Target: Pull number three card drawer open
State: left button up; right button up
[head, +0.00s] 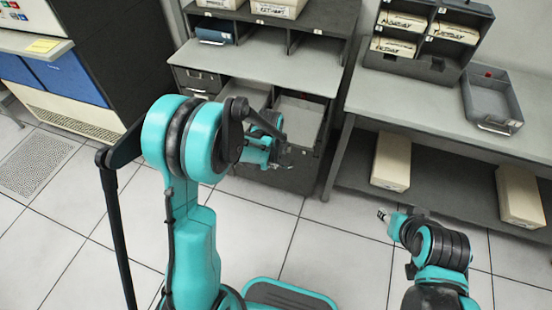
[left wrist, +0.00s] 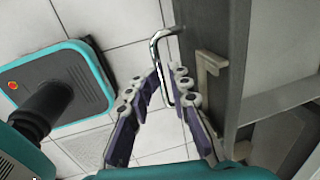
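The card cabinet (head: 275,178) stands below the grey desk top. Its drawer at the right (head: 300,108) stands pulled out, with its pale inside showing; beside it another pale tray is partly hidden by my left arm. I cannot read a number three. My left gripper (head: 284,152) is at the front of the cabinet. In the left wrist view, its fingers (left wrist: 167,72) are closed in on a silver bar handle (left wrist: 159,38), on a grey front with a label holder (left wrist: 211,65). My right gripper (head: 384,214) is over the floor, away from the cabinet; its fingers are too small to judge.
A grey table (head: 420,115) at the right carries a box rack (head: 430,62) and an open tray (head: 490,95). Cream boxes (head: 391,162) stand on its lower shelf. A dark machine with blue panels (head: 72,78) is at the left. Tiled floor is clear in front.

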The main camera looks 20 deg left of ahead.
pick_arm(q)
jog(key=shift+w+f, duration=0.1)
jog(key=shift+w, duration=0.1)
jog(key=shift+s+r, duration=0.15)
jog(key=shift+r, duration=0.15)
notch_tip(320, 180, up, 12)
jog(key=s, duration=0.2)
jog(key=shift+s+f, duration=0.2)
jog(key=shift+s, duration=0.1)
jog(key=shift+w, duration=0.1)
